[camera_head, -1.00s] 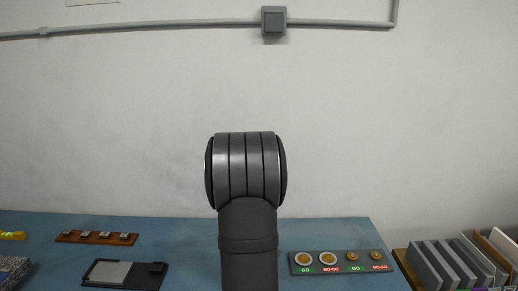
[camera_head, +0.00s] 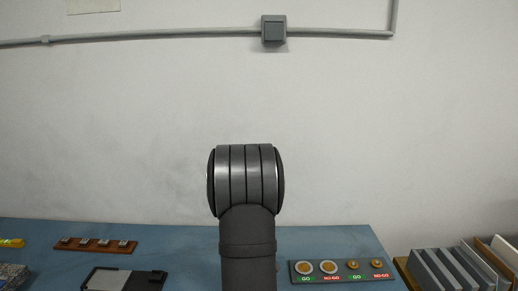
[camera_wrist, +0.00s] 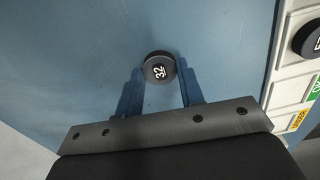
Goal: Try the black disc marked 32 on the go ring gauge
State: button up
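The black disc marked 32 (camera_wrist: 159,68) sits between the fingertips of my gripper (camera_wrist: 160,75) in the wrist view. Both fingers meet its sides, and its white number faces the camera. Blue table surface lies behind it; its height above the table is hard to tell. In the head view my arm hides the gripper and the disc. The gauge board (camera_head: 340,279) is at the right of the table, with two larger rings and two smaller ones. The larger GO ring (camera_head: 304,267) is at its left end; labels below read GO and NO-GO.
In the wrist view a pale tray (camera_wrist: 284,77) with coloured labels and another black disc (camera_wrist: 309,38) is at the right. Grey upright plates (camera_head: 440,270) stand right of the gauge board. A brown strip (camera_head: 95,246) and a dark tray (camera_head: 124,280) lie left.

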jog(key=shift+r, duration=2.5)
jog(key=shift+d, duration=0.1)
jog(key=w+d, duration=0.4)
jog(key=d, duration=0.1)
jog(key=w+d+r, duration=0.1)
jog(key=w+d, duration=0.1)
jog(key=d, duration=0.1)
jog(key=shift+d, duration=0.1)
jog(key=w+d, duration=0.1)
jog(key=d, duration=0.2)
jog(key=w+d+r, duration=0.1)
jog(key=d, duration=0.3)
jog(key=w+d, duration=0.2)
jog(key=d, duration=0.2)
jog(key=shift+d+r, duration=0.2)
jog(key=shift+d, duration=0.05)
jog(key=shift+f, duration=0.1)
